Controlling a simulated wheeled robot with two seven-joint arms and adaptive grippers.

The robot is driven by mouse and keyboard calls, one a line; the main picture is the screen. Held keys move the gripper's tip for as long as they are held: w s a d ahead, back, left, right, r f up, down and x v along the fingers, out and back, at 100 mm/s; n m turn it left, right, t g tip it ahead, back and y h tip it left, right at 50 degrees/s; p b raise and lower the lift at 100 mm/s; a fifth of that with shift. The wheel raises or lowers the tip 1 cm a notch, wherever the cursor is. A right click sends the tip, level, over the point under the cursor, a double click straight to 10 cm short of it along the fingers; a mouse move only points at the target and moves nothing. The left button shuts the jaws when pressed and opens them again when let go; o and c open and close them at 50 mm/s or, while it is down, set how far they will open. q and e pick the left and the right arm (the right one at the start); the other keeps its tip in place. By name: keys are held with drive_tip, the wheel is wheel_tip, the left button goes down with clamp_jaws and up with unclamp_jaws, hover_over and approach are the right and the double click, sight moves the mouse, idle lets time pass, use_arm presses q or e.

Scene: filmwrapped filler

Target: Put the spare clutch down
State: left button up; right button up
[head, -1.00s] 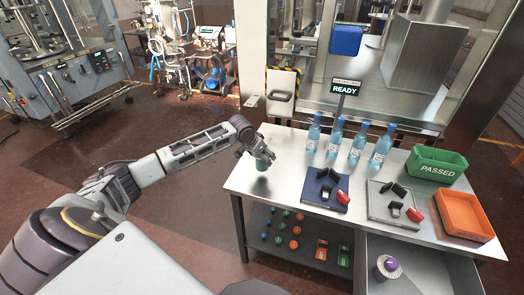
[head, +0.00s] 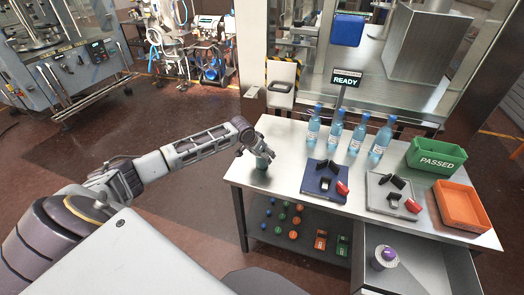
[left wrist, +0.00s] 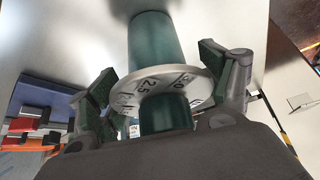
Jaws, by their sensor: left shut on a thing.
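The spare clutch, a teal-green cylinder (left wrist: 152,45) with a silver ring marked with numbers such as 2.5, sits between the fingers of my left gripper (left wrist: 165,88), which is shut on it. In the head view my left gripper (head: 262,148) is over the left end of the steel table (head: 275,185). The clutch (head: 262,163) shows as a small teal shape under the fingers, roughly upright. I cannot tell whether its base touches the tabletop. My right gripper is out of view.
Several blue-capped bottles (head: 334,135) stand behind a blue tray (head: 322,190) and a grey tray (head: 385,205), both holding parts. A green PASSED bin (head: 437,160) and an orange bin (head: 462,205) are at right. A purple-topped part (head: 384,257) is in the open drawer.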

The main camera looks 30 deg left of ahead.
use_arm(q)
drive_tip(key=shift+r, duration=0.15)
drive_tip(key=o, duration=1.9)
drive_tip(key=shift+s, duration=0.1)
drive_tip(key=d+v, duration=0.1)
drive_tip(key=v, duration=1)
drive_tip(key=shift+s+a+r+b, duration=0.15)
drive_tip(key=shift+a+r+b, duration=0.25)
drive_tip(key=shift+a+b, duration=0.1)
